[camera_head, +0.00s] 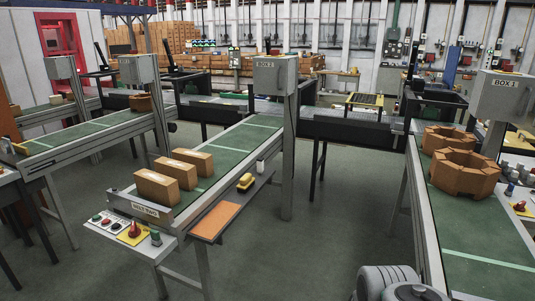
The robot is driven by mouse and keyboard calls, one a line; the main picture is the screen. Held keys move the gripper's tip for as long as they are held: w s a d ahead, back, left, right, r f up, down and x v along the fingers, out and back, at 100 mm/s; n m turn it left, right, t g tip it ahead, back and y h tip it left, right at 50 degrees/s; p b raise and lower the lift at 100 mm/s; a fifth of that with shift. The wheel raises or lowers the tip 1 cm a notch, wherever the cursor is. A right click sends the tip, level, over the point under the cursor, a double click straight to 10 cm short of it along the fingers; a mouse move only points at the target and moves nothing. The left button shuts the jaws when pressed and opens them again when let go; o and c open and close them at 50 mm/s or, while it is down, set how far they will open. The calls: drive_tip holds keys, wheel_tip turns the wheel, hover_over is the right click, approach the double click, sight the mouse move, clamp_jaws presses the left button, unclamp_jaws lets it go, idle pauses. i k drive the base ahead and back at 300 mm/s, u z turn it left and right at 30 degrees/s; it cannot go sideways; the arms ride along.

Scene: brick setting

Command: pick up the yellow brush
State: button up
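A small yellow object (245,181), which looks like the yellow brush, lies on the dark side shelf along the right of the middle conveyor. It is small in the picture, so its bristles and handle cannot be made out. A white cylinder (260,165) stands just behind it, and an orange board (216,222) lies nearer on the same side. My gripper is not in view; only a grey rounded part of my own body shows at the bottom edge, right of the middle.
The middle conveyor (247,138) carries several cardboard boxes (157,188) at its near end, beside a control panel (128,228). The right conveyor (470,238) carries brown octagonal cartons (465,174). A grey post (288,160) stands behind the shelf. The floor (325,225) between these conveyors is clear.

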sight(246, 182)
drive_tip(key=i, duration=3.2)
drive_tip(key=u, duration=2.85)
